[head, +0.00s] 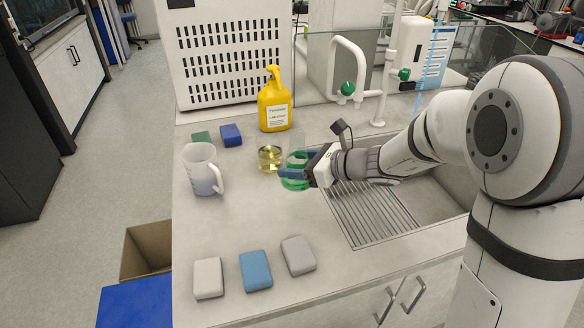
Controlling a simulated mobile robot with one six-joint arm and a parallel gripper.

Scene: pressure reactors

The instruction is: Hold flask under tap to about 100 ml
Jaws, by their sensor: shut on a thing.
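A clear vessel with green parts (296,184), which looks like the flask, is between the blue fingertips of my gripper (293,174). My gripper is shut on it over the counter, left of the sink; the fingers hide part of it, and I cannot tell if it touches the counter. Its fill level is too small to read. A white curved tap (362,60) with a green knob (347,88) stands behind the sink (430,200). A second white upright tap (389,70) with a green knob stands to its right. The held vessel is left of both taps, not under either.
A beaker of yellow liquid (270,158) stands just left of my gripper. A yellow bottle (273,105) is behind it and a white jug (201,170) to the left. Several sponge-like blocks (255,272) lie in front. A ribbed drainboard (375,214) lies right of the gripper.

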